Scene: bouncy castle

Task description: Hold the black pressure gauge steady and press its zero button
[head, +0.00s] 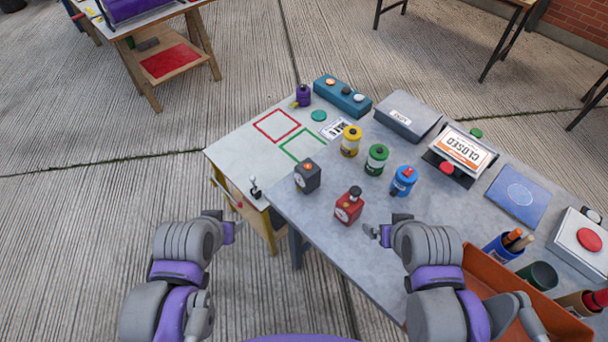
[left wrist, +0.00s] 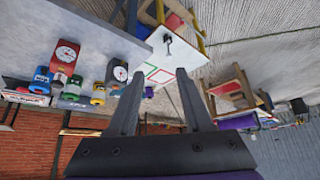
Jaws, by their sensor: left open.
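The black pressure gauge (head: 308,176) stands upright near the left edge of the grey table, with a small orange button on top and a dial on its side. It also shows in the left wrist view (left wrist: 118,74), beyond one finger and apart from it. My left gripper (head: 236,230) is open and empty, in front of the table and lower left of the gauge. Its spread fingers fill the middle of the left wrist view (left wrist: 160,95). My right gripper (head: 372,231) is near the table's front edge, right of the gauge and not touching it; its jaw opening is unclear.
A red gauge (head: 349,206) stands close to the black one, near my right gripper. Yellow (head: 351,141), green (head: 377,159) and blue (head: 403,182) canisters stand behind. A white table (head: 240,150) with red and green outlined squares adjoins at left. An orange tray (head: 480,275) lies right.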

